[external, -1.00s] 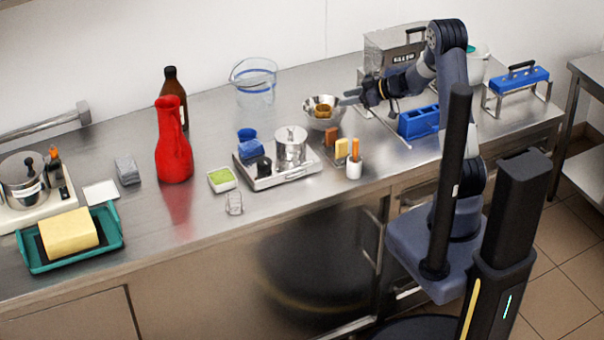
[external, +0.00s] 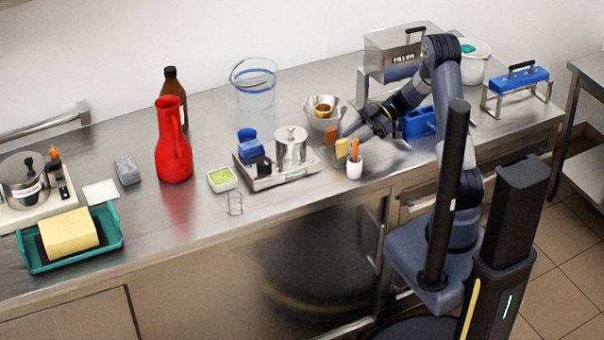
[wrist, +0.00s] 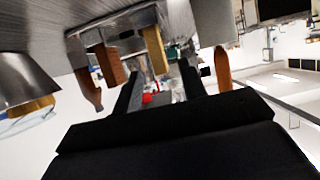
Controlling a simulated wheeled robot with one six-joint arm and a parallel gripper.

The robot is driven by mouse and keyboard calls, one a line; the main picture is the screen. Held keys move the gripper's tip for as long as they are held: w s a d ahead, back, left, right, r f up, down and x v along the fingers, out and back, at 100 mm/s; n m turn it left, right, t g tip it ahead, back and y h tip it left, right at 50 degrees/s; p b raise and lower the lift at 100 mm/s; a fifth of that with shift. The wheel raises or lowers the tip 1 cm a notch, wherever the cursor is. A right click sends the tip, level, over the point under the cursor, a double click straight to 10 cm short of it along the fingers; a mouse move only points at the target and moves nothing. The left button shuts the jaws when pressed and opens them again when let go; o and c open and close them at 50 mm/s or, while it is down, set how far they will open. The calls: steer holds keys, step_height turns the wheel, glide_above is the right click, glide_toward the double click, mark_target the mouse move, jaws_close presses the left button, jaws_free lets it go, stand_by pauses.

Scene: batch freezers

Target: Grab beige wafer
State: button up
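The beige wafer (external: 341,148) stands upright on the counter, beside a brown wafer (external: 330,137). My gripper (external: 351,127) is low over the counter, just behind and to the right of the wafers. In the wrist view, which looks upside down, my gripper (wrist: 160,70) has its two dark fingers apart with nothing held. The beige wafer (wrist: 154,50) appears ahead of the gap between the fingertips, and the brown wafer (wrist: 108,64) is to its left. I cannot tell exactly how far the fingertips are from the beige wafer.
A white cup (external: 355,168) with an orange-brown handle stands close in front of the beige wafer. A steel bowl (external: 314,103) with a gold item is behind the wafers. A scale (external: 281,178) with a steel pot is to the left.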

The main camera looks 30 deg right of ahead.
mark_target(337, 149)
steer(key=p+x, duration=0.1)
steer(key=x, duration=0.5)
steer(key=shift+a+f, duration=0.25)
steer(key=shift+a, duration=0.1)
jaws_close()
